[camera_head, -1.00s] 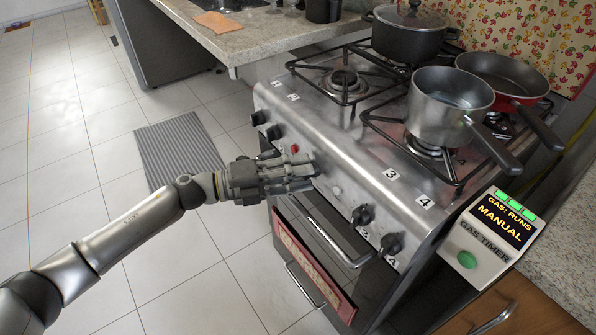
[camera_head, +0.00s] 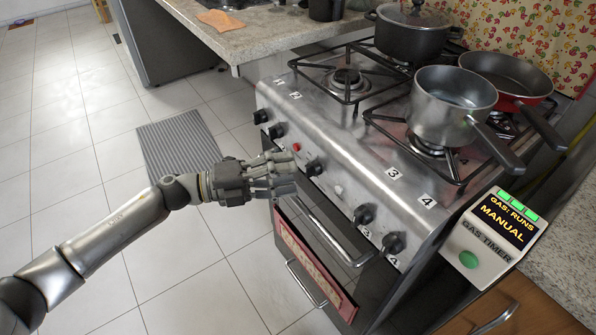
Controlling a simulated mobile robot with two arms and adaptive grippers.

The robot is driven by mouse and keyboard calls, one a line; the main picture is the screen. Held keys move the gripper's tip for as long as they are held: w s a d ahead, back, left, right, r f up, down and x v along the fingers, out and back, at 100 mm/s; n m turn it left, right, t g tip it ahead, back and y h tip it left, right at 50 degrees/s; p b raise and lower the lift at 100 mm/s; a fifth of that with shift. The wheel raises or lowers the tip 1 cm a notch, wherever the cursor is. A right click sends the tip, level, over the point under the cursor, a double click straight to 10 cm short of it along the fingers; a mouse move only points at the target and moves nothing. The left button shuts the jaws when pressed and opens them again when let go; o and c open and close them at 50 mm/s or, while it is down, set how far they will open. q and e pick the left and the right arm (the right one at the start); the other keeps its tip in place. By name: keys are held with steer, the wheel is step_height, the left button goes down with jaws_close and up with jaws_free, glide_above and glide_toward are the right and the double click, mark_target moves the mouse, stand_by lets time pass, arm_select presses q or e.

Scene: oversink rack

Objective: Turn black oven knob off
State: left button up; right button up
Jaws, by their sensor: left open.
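The stove's slanted front panel (camera_head: 343,190) carries several black knobs in a row. The middle black knob (camera_head: 314,168), between the numbered pairs, looks like the oven knob; its exact pointer angle is too small to tell. My left gripper (camera_head: 290,172) is open, just left of this knob, with its fingertips pointing at it and a small gap between. No object is between its fingers. My right gripper is not in view.
A red button (camera_head: 296,147) is above left of the middle knob. The oven door handle (camera_head: 338,238) sticks out below. A saucepan (camera_head: 452,105), a red pan (camera_head: 507,78) and a black pot (camera_head: 411,32) stand on the stove. A gas timer box (camera_head: 490,240) is at right.

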arm_select(q)
steer(key=v, duration=0.8)
steer(key=shift+a, duration=0.3)
steer(key=shift+d, duration=0.1)
